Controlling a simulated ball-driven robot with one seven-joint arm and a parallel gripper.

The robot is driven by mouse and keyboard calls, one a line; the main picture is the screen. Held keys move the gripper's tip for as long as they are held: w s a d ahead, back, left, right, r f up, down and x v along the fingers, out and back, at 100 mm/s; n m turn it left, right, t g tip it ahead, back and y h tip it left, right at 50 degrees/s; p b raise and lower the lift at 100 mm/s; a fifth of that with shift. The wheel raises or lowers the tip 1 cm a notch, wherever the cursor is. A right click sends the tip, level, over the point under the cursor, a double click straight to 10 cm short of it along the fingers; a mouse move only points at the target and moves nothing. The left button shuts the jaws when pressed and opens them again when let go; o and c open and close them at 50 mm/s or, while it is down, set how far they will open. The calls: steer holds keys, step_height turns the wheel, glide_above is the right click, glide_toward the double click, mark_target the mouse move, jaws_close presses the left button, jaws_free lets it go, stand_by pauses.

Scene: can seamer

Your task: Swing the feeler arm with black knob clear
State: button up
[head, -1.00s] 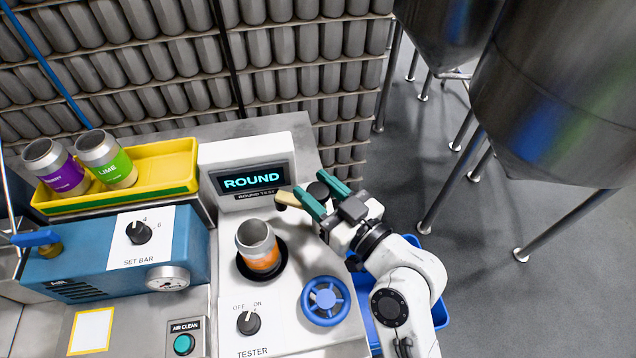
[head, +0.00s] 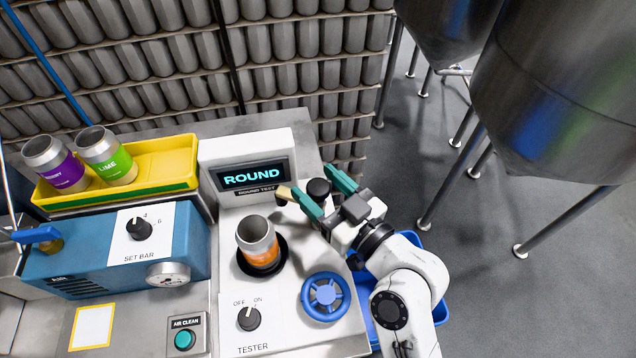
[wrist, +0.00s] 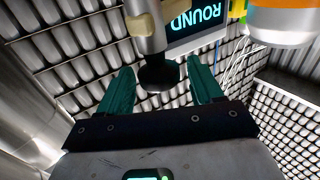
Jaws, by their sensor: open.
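The black knob (head: 318,188) of the feeler arm stands beside the lower right corner of the ROUND display. My gripper (head: 312,180) is open, with one teal finger on each side of the knob. I cannot tell whether either finger touches it. In the wrist view, the knob (wrist: 158,74) sits on the end of a grey post between the open fingers (wrist: 159,68). A tan piece (head: 284,191), apparently part of the feeler arm, shows left of the near finger. The rest of the arm is partly hidden. A can with an orange label (head: 258,243) stands upright in the tester's black seat.
A blue handwheel (head: 326,298) and an OFF/ON dial (head: 248,318) are on the tester front. The ROUND display (head: 251,177) stands close behind the can. A yellow tray (head: 165,165) holds two cans at left.

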steer(key=b+v, duration=0.3)
steer(key=v, duration=0.7)
steer(key=shift+r, duration=0.1)
steer(key=shift+c, duration=0.4)
